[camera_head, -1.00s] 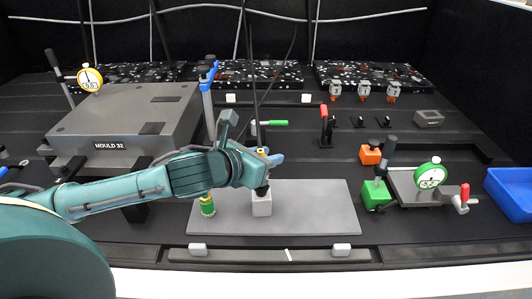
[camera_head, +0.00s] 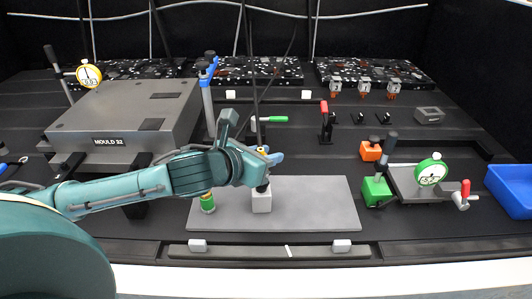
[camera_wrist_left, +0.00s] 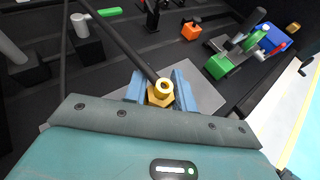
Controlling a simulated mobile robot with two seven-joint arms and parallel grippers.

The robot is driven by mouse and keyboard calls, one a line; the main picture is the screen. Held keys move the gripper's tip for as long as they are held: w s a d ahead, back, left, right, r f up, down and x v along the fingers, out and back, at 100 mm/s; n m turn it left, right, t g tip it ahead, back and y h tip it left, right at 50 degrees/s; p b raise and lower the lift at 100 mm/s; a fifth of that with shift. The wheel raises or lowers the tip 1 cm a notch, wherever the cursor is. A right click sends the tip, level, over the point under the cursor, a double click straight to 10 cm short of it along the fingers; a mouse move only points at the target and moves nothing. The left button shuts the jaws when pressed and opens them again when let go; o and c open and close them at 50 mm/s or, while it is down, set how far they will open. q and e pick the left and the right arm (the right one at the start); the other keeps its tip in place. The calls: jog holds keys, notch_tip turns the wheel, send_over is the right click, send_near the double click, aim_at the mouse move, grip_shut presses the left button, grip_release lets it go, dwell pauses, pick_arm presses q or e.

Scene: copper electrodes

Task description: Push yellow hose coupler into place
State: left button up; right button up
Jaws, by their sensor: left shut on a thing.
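A yellow hose coupler (camera_wrist_left: 160,91) sits between the blue fingers of my left gripper (camera_wrist_left: 162,88) in the left wrist view, with a black hose (camera_wrist_left: 122,42) running close beside it. In the head view the left gripper (camera_head: 264,165) is above a light grey block (camera_head: 262,201) on a grey plate (camera_head: 315,205). A bit of the yellow coupler (camera_head: 262,150) shows at the gripper's top. The fingers hide how the coupler meets the block. My right gripper is in neither view.
A green and gold cylinder (camera_head: 207,202) stands on the plate left of the block. The MOULD 32 block (camera_head: 130,115) is at the left. A green clamp block (camera_head: 376,191) and a green dial gauge (camera_head: 431,173) stand right of the plate. The plate's right part is bare.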

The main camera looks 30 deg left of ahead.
pick_arm(q)
jog(key=shift+f, duration=0.35)
jog(key=shift+f+b, duration=0.35)
jog(key=shift+f, duration=0.25)
jog(key=o, duration=1.1)
